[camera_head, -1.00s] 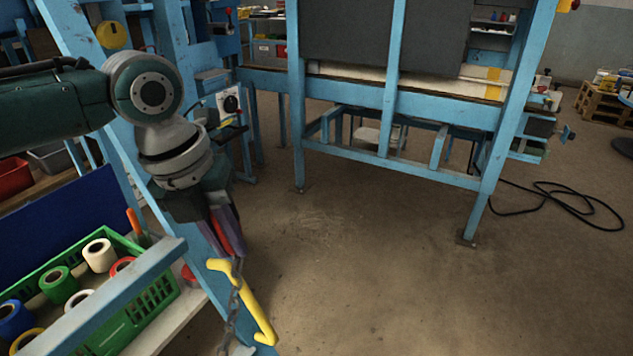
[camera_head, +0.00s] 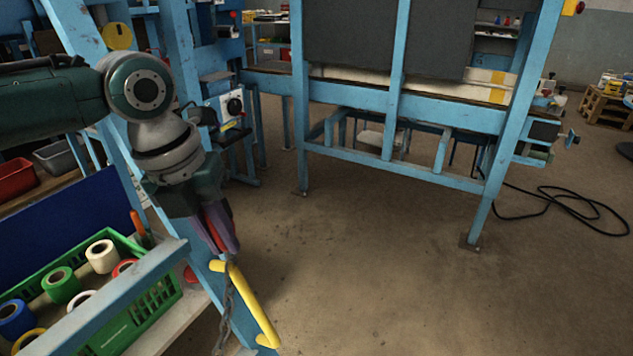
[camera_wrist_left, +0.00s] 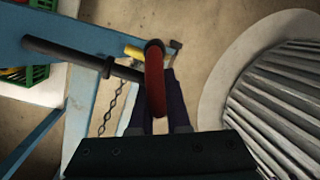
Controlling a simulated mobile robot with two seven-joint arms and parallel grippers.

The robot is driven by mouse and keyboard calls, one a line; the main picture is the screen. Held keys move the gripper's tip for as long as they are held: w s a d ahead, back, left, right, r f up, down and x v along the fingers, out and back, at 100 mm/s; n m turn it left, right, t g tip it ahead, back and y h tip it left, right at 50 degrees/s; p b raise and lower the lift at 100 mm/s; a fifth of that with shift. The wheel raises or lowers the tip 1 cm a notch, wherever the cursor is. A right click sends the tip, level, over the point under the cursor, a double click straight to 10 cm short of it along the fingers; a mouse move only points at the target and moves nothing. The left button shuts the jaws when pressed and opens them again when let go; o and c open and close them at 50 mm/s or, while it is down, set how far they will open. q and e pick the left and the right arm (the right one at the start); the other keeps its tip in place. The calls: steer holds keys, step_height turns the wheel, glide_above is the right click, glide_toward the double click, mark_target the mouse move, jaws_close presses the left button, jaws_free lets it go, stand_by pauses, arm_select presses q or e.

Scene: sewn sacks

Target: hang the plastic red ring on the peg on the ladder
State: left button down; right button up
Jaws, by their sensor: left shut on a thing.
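The red ring (camera_wrist_left: 155,80) is held between the dark fingers of my left gripper (camera_wrist_left: 160,110) in the left wrist view. In the head view my left gripper (camera_head: 219,229) points down beside the blue ladder, with a sliver of the red ring (camera_head: 214,236) showing between its fingers. The black peg (camera_wrist_left: 70,55) sticks out from the blue ladder rail (camera_wrist_left: 85,37) in the left wrist view. Its free end meets the ring's left side in the picture; I cannot tell whether it passes through. The peg is hidden in the head view.
A yellow handle (camera_head: 248,305) and a hanging chain (camera_head: 226,310) are on the ladder just below my gripper. A green crate (camera_head: 150,312) with several tape rolls stands at the lower left.

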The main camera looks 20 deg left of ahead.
arm_select(q)
steer(key=shift+a, duration=0.15)
stand_by(0.3)
steer(key=shift+a, duration=0.6)
steer(key=shift+a+f+b, duration=0.1)
steer(key=shift+f+b, duration=0.1)
steer(key=shift+b, duration=0.2)
steer(key=shift+w+a+f, duration=0.1)
steer(key=shift+a+f, duration=0.05)
steer(key=shift+f, duration=0.1)
stand_by(0.4)
steer(key=c, duration=0.8)
jaws_free()
steer(key=shift+r, duration=0.1)
